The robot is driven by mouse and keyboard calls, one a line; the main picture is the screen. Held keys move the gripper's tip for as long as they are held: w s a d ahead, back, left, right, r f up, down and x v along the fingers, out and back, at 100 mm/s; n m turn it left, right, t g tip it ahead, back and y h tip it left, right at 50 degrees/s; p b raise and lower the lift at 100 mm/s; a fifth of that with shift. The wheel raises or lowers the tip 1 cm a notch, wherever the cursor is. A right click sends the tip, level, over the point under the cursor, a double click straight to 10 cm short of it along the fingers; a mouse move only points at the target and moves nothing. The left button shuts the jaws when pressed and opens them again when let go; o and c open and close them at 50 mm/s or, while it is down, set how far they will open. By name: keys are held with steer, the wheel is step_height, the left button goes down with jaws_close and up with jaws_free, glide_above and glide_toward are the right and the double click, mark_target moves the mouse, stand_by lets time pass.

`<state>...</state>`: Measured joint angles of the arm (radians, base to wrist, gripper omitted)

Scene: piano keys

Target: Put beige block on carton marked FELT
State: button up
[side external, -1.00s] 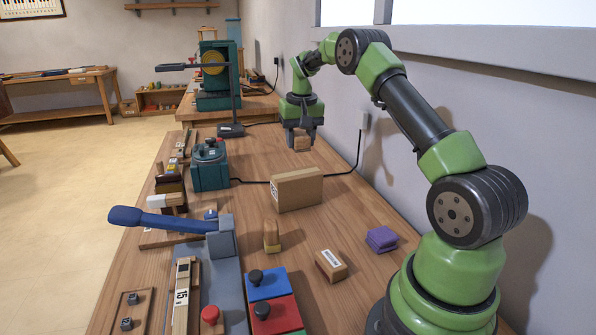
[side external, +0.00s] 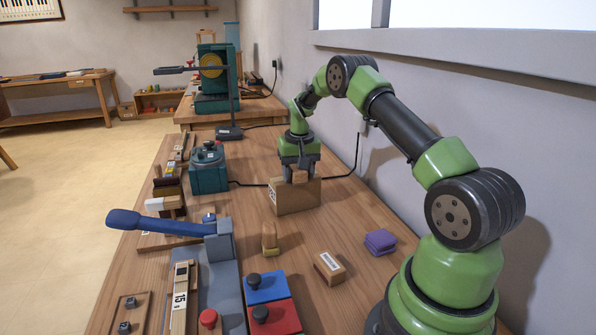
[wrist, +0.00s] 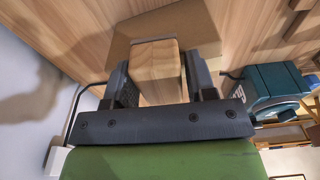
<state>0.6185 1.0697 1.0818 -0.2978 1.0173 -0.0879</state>
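My gripper (side external: 299,172) is shut on a small beige wooden block (side external: 299,177). The block also shows between the two dark fingers in the wrist view (wrist: 157,62). The brown carton (side external: 292,199) stands on the bench with a white label on its left end; the lettering is too small to read. The block overlaps the carton's top edge in the side view, and the carton (wrist: 200,24) lies beyond the block in the wrist view. I cannot tell whether block and carton touch.
A teal machine (side external: 208,170) stands left of the carton. A small labelled box (side external: 329,267), a purple stack (side external: 380,241) and a yellowish wooden piece (side external: 269,238) are nearer. A blue-handled lever (side external: 158,223) is at left. The bench between carton and purple stack is clear.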

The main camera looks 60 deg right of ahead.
steer(key=shift+o, duration=0.8)
steer(key=shift+r, duration=0.1)
step_height(320, 180, up, 12)
steer(key=s+a, duration=0.1)
steer(key=s+a+r+n+t, duration=0.2)
steer(key=a+r, duration=0.6)
steer(key=a, duration=0.2)
steer(key=s+a+r+n+t+y, duration=0.1)
steer(key=s+a+r+n+t, duration=0.2)
steer(key=s+a, duration=0.85)
steer(key=s+a+f+t+y, duration=0.1)
steer(key=s+a+y, duration=0.1)
steer(key=s+a, duration=0.4)
steer(key=shift+s+f, duration=0.4)
steer(key=shift+s, duration=0.05)
